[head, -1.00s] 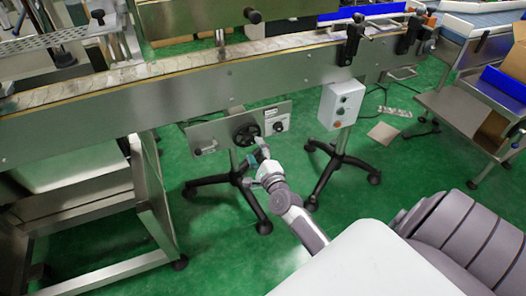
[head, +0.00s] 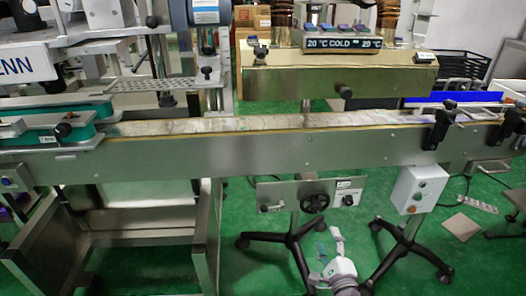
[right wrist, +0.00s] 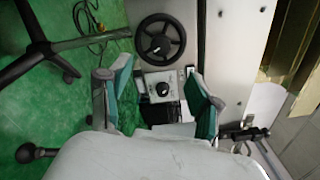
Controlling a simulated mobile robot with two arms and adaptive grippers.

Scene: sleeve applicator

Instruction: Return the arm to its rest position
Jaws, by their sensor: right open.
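My right gripper (head: 329,243) shows low in the head view, below the conveyor's control plate (head: 290,197), with part of my arm behind it. In the right wrist view its two green-padded fingers (right wrist: 162,100) stand wide apart with nothing between them. Beyond them are a black handwheel (right wrist: 161,39) and a small grey box with a black knob (right wrist: 163,87). The handwheel also shows in the head view (head: 315,202). The fingers look apart from both. My left gripper is in neither current view.
A long steel conveyor (head: 240,157) crosses the head view. A grey control box (head: 419,189) stands on a wheeled black base at the right. A brass-coloured unit with a temperature display (head: 360,43) is behind the conveyor. Green floor (head: 345,215) is open around the stands.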

